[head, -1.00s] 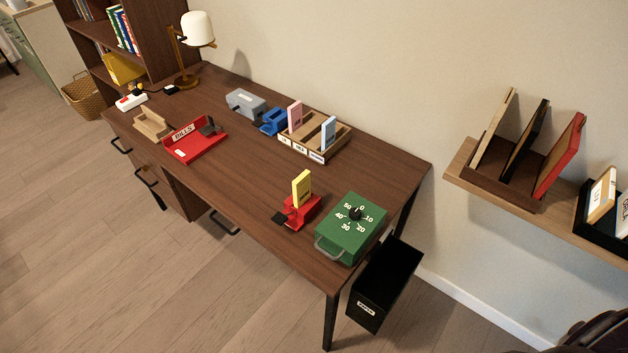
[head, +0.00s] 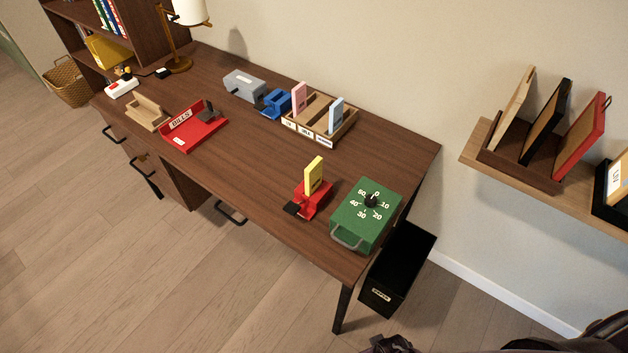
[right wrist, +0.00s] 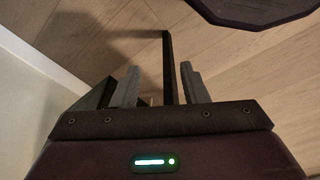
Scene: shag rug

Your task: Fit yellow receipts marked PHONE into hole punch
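The yellow receipts (head: 314,176) stand upright in the red hole punch (head: 316,200) near the desk's front edge; I cannot read their mark or tell how deep they sit. A blue punch-like device (head: 275,104) stands farther back. In the right wrist view my right gripper (right wrist: 158,84) has its fingers apart with nothing held between them, and it points at the floor beside a dark desk leg. In the head view no gripper tips show; only a dark part of me is at the bottom edge. My left gripper is not in view.
A green timer box (head: 366,214) stands right of the red punch. A wooden sorter (head: 345,121) holds pink and light blue stacks. A red BILLS tray (head: 180,141) is to the left. A black bin (head: 397,270) is below the desk's right end. The desk's middle is clear.

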